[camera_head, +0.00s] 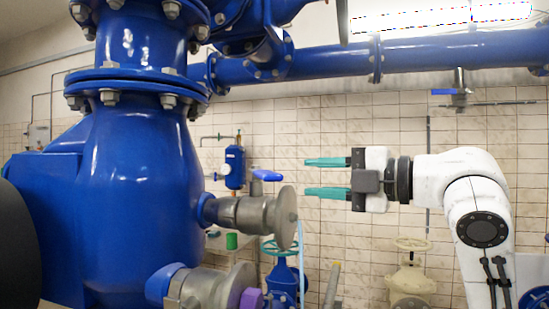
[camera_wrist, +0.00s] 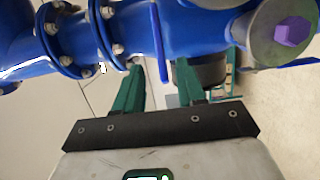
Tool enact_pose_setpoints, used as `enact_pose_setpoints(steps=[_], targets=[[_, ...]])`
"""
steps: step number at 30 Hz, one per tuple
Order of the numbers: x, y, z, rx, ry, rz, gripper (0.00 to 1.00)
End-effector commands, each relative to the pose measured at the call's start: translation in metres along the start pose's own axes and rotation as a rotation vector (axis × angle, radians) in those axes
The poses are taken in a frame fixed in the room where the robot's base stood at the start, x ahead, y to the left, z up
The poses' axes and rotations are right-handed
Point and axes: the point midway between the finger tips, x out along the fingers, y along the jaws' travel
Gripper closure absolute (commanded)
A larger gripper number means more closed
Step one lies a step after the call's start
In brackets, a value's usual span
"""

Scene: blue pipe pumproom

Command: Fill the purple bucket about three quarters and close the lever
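A grey metal valve (camera_head: 250,212) with a round end disc sticks out of the big blue pump body. Its blue lever (camera_head: 267,175) lies on top, roughly level, pointing along the valve. A thin blue bar (camera_wrist: 159,42), seemingly this lever, shows beyond my fingers in the wrist view. My gripper (camera_head: 306,177) is right of the lever, its two teal fingers apart and pointing left. The wrist view shows the fingers (camera_wrist: 158,68) spread with nothing held. No purple bucket can be made out. A pale vertical strip (camera_head: 301,262) hangs below the disc; I cannot tell if it is water.
A lower flanged stub carries a purple hexagonal plug (camera_head: 251,299), also in the wrist view (camera_wrist: 293,31). A blue pipe (camera_head: 440,55) crosses above. A beige handwheel valve (camera_head: 411,275) and a blue one (camera_head: 284,278) stand low behind.

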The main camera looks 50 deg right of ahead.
Motion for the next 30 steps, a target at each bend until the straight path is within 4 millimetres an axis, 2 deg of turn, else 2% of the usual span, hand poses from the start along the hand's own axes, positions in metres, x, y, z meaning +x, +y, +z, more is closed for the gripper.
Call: enact_pose_setpoints(steps=[4, 8, 21, 30], targets=[[0.002, 0.001, -0.009, 0.0, -0.011, 0.013, 0.61], [0.015, 0.001, -0.009, 0.002, -0.01, 0.012, 0.61], [0.089, 0.003, -0.008, 0.001, -0.01, 0.011, 0.61], [0.107, 0.001, -0.007, -0.002, -0.012, 0.013, 0.61]])
